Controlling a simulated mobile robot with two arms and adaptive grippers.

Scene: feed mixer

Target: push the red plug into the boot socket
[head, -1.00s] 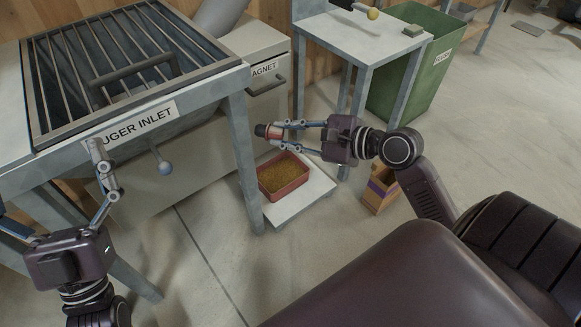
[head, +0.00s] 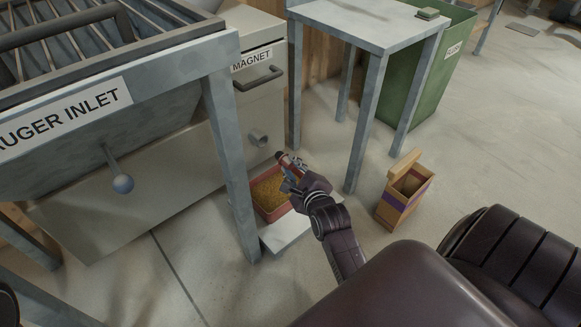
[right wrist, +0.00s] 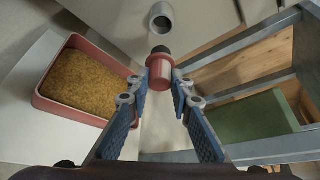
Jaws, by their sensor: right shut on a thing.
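The red plug (head: 283,159) has a dark tip and is held between the fingers of my right gripper (head: 291,170). In the right wrist view the plug (right wrist: 155,86) sits between the fingertips (right wrist: 160,82), its dark tip pointing away from me. The boot socket (head: 258,139) is a short grey round tube on the cabinet's lower front. It also shows in the right wrist view (right wrist: 161,17), straight beyond the plug, with a clear gap between them. My left gripper is out of view.
A red tray (head: 262,212) of yellow grain stands on a white platform (head: 287,233) below my right gripper. An open cardboard box (head: 398,212) and a green bin (head: 425,80) are further right.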

